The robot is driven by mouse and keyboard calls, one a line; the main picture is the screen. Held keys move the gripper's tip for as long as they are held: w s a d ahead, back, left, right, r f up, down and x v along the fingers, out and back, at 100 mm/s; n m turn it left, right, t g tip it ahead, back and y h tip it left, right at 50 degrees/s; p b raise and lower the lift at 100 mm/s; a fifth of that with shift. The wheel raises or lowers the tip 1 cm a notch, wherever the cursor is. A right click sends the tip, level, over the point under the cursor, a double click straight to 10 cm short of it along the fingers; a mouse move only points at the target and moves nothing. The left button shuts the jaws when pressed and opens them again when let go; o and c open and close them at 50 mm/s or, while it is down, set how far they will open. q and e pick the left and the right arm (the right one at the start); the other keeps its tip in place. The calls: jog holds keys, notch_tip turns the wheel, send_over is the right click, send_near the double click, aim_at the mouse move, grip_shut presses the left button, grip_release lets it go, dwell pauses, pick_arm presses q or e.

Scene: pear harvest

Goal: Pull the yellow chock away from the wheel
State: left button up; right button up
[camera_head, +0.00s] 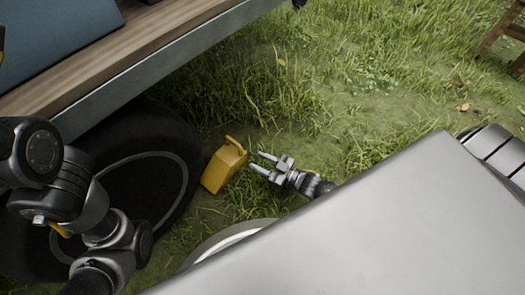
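The yellow chock (222,170) stands on the grass just right of the dark wheel (165,160), with its handle at the top. It is close against the tyre; I cannot tell whether they touch. My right gripper (256,163) is open, its two fingers pointing left at the chock's right side with a small gap between them and it. Nothing shows between the fingers. My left arm comes in at the left, in front of the wheel, and its gripper is not in view.
The wooden trailer bed (120,55) with a metal edge overhangs the wheel at upper left, carrying a blue-grey object (55,40). Open grass (380,80) lies beyond and to the right of the chock. Wooden legs (503,28) stand at the top right corner.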

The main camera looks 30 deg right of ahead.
aim_at(243, 153)
jog(key=b+x, duration=0.4)
jog(key=x, duration=0.5)
jog(key=shift+f, duration=0.1)
jog(key=shift+w+a+b, duration=0.35)
jog(key=shift+w+b, duration=0.05)
jog(key=shift+w, duration=0.2)
grip_shut()
